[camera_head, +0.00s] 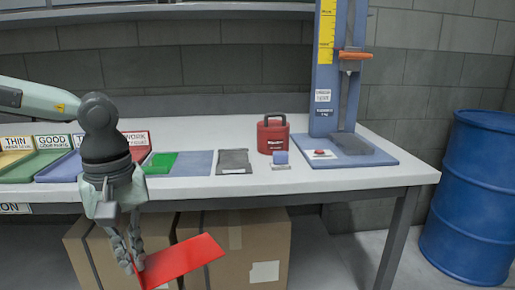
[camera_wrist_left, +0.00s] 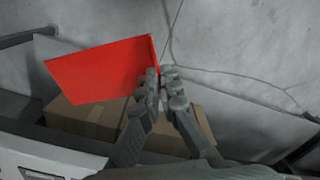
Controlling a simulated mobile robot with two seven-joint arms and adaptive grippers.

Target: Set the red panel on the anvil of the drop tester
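The red panel (camera_head: 183,260) is a thin flat plate, held in front of the table and below its top. My left gripper (camera_head: 134,264) is shut on one end of the panel, which sticks out to the right. In the left wrist view the fingertips (camera_wrist_left: 162,88) pinch the panel (camera_wrist_left: 105,70) at its right edge. The drop tester (camera_head: 328,70) stands at the right end of the table, on a blue base with a dark grey anvil (camera_head: 348,143). An orange-handled carriage (camera_head: 353,53) is high on its column. My right gripper is not in view.
A red weight with a handle (camera_head: 273,136), a small blue block (camera_head: 281,157) and a red button (camera_head: 319,153) are near the tester. Labelled trays (camera_head: 52,157) and flat samples (camera_head: 190,164) lie to the left. Cardboard boxes (camera_head: 240,242) are under the table; a blue barrel (camera_head: 470,195) stands right.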

